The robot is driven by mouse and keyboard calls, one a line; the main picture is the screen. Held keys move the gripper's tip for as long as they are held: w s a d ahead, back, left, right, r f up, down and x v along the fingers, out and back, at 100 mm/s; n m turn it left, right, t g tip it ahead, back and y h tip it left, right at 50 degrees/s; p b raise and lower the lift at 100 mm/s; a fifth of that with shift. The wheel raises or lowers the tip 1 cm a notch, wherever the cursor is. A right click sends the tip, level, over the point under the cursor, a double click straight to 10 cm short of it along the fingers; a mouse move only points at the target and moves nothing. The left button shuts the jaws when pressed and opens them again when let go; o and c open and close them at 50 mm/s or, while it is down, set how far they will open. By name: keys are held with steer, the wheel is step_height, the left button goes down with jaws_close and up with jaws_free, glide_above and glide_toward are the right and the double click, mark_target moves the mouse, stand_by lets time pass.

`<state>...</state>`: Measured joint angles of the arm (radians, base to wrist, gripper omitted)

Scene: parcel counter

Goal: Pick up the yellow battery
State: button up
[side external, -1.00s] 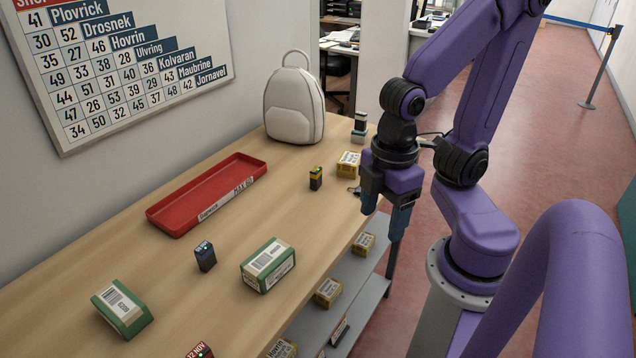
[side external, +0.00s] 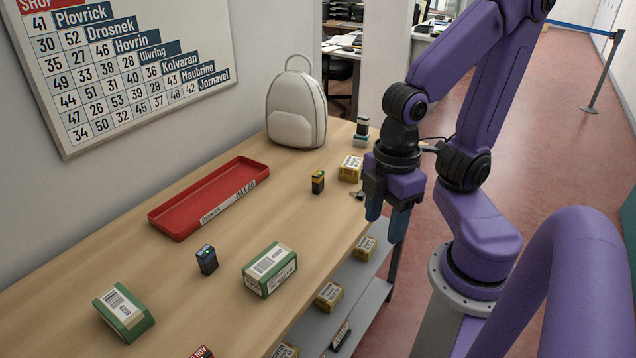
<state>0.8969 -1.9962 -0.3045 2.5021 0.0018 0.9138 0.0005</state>
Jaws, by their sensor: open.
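The yellow battery (side external: 318,182) is a small upright block with a yellow and black body. It stands on the wooden counter (side external: 290,215), to the right of the red tray. My gripper (side external: 384,215) points down at the counter's right edge, to the right of the battery and nearer the camera. Its blue fingers are apart with nothing seen between them. The gripper does not touch the battery, and the battery is in full view.
A dark battery (side external: 206,260), green boxes (side external: 270,270) (side external: 124,312) and a red tray (side external: 163,225) are on the counter. A yellow box (side external: 350,168) and a small dark clip-like item (side external: 357,195) lie between battery and gripper. A white backpack (side external: 296,115) stands behind.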

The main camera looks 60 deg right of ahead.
steer(key=shift+w, duration=0.1)
steer(key=n+t+h, duration=0.2)
steer(key=n+h, duration=0.5)
steer(key=h, duration=1.1)
glide_above(321, 172)
steer(key=a, duration=0.4)
step_height(321, 172, down, 7)
steer(key=shift+f, duration=3.5)
steer(key=d, duration=0.5)
steer(key=shift+w, duration=0.35)
steer(key=shift+c, duration=0.3)
jaws_close()
